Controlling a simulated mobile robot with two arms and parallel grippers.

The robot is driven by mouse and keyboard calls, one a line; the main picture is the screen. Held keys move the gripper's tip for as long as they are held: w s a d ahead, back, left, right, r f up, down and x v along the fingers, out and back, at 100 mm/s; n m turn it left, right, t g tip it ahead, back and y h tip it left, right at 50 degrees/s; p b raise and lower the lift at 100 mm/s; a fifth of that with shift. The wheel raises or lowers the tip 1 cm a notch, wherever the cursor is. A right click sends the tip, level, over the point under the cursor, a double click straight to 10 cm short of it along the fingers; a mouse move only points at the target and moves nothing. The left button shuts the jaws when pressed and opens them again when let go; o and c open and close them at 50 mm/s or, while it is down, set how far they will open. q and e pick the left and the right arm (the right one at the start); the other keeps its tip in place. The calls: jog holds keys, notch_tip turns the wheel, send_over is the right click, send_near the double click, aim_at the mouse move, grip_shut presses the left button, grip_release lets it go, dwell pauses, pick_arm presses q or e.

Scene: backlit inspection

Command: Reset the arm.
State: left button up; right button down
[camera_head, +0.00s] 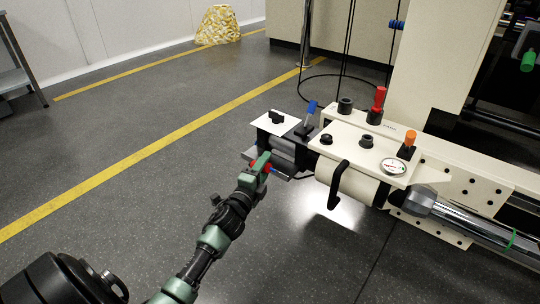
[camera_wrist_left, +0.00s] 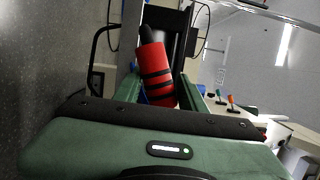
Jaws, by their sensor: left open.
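My left arm comes in from the lower left in the head view. Its green left gripper (camera_head: 264,164) is at the left end of the cream machine (camera_head: 345,132), beside a grey cylindrical part. The gripper is open. In the left wrist view a red cylinder with black bands (camera_wrist_left: 155,75) shows between the two green fingers. I cannot tell whether either finger touches it. In the head view only a small patch of red shows at the gripper. My right gripper is not in view.
The machine carries a blue lever (camera_head: 309,112), a red knob (camera_head: 380,97), an orange knob (camera_head: 409,138), a round gauge (camera_head: 393,166) and a black curved handle (camera_head: 337,185). A yellow patterned object (camera_head: 218,25) stands far back. The floor (camera_head: 110,135) left of the machine is clear.

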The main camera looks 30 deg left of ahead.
pick_arm(q)
jog(key=shift+s+a+f, duration=0.15)
jog(key=shift+s+f, duration=0.2)
jog(key=shift+f, duration=0.15)
jog(key=shift+r, duration=0.25)
jog(key=shift+w, duration=0.1)
